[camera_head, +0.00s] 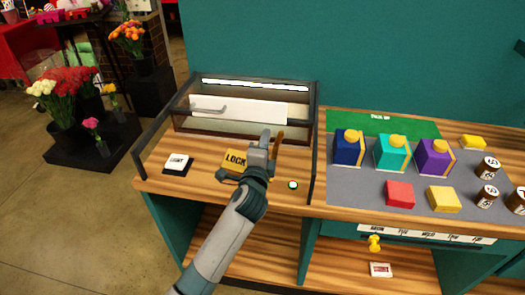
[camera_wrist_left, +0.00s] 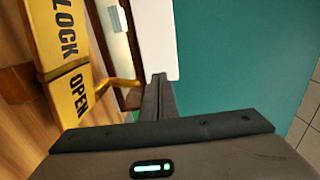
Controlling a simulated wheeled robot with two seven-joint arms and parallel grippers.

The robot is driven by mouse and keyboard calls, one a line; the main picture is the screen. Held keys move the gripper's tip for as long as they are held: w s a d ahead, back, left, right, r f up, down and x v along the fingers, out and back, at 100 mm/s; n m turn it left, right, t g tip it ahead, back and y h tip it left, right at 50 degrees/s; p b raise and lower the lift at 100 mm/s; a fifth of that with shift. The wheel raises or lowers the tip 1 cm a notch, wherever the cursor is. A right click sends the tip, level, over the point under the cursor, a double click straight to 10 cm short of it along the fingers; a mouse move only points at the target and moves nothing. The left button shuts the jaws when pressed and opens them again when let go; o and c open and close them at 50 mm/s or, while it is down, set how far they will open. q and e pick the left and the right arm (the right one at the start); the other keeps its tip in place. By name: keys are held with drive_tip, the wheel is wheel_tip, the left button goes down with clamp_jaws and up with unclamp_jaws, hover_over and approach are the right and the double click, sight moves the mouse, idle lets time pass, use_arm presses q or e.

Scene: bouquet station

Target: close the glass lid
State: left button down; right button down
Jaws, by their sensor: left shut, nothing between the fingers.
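The dark-framed glass case (camera_head: 313,120) stands at the left of the wooden counter, with a lit strip along its back top. A pale panel with a bar handle (camera_head: 240,109) spans its rear; I cannot tell for sure which clear part is the lid or how far it is raised. My left gripper (camera_head: 270,140) is shut and empty, above the counter in front of that panel. A yellow sign (camera_head: 234,159) reading LOCK is beside it; the left wrist view shows LOCK and OPEN on it (camera_wrist_left: 70,60). The left fingers (camera_wrist_left: 160,95) are together there. My right gripper is out of view.
A white and black block (camera_head: 177,163) and a small round light (camera_head: 293,185) are on the counter. Right of the case, a grey mat (camera_head: 345,178) bears coloured boxes and labelled jars. Flower buckets (camera_head: 68,135) stand at the left.

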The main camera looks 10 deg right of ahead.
use_arm(q)
drive_tip(key=shift+b+v, duration=0.5)
drive_tip(key=shift+v, duration=1.9)
drive_tip(key=shift+a+f, duration=0.1)
drive_tip(key=shift+a, duration=0.05)
